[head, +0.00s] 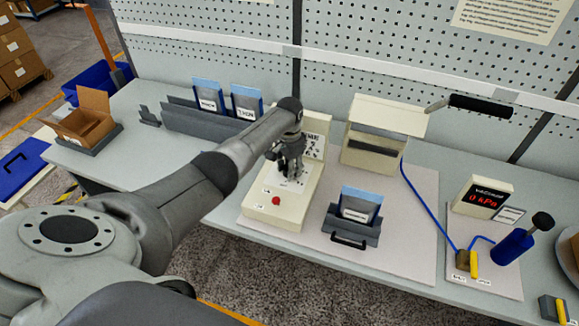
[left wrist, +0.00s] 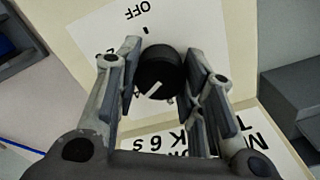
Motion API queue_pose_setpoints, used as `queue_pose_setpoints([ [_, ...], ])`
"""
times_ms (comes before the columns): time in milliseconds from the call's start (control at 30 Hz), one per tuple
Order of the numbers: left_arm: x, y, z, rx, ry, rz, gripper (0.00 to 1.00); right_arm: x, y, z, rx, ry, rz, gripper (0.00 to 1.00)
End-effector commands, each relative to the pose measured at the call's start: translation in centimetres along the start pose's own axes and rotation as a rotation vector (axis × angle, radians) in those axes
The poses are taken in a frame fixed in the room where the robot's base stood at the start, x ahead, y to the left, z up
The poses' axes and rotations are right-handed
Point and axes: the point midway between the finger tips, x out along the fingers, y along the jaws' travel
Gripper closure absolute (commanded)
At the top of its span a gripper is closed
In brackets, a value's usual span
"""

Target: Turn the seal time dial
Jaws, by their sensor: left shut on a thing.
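The seal time dial (left wrist: 160,70) is a round black knob with a white pointer line, set on a white scale plate marked "OFF" (left wrist: 118,32). My left gripper (left wrist: 161,80) has its fingers on either side of the dial and is shut on it. In the head view my left gripper (head: 290,172) reaches down onto the top of a cream control box (head: 257,211) with a red button (head: 276,201). The gripper hides the dial there. Some scale marks are hidden by the fingers and knob. My right gripper is not in view.
A cream sealer housing (head: 385,116) stands behind right of the control box. A grey holder with a pouch (head: 359,206) is at the front right. A vacuum gauge (head: 482,197) and blue hand pump (head: 512,246) are further right. Pouches stand in a grey rack (head: 195,121) at the left.

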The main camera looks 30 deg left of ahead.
Motion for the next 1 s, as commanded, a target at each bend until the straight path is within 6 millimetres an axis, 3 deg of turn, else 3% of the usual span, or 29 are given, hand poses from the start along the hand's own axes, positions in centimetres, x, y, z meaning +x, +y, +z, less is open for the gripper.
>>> queue_pose_setpoints([
  [267, 0.0, 0.0, 0.0, 0.0, 0.0, -0.001, 0.88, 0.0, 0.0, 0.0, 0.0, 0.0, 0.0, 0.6],
  [300, 0.0, 0.0, 0.0, 0.0, 0.0, -0.001, 0.62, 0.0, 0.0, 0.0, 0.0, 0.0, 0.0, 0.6],
  [467, 0.0, 0.0, 0.0, 0.001, 0.0, -0.001, 0.42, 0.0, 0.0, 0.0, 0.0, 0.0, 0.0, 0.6],
  [833, -0.2, 0.0, 0.0, 0.001, 0.001, -0.001, 0.42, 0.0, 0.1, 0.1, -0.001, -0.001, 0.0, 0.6],
  [1000, -1.8, -0.1, -0.1, 0.001, 0.004, -0.001, 0.42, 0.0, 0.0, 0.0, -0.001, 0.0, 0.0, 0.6],
])
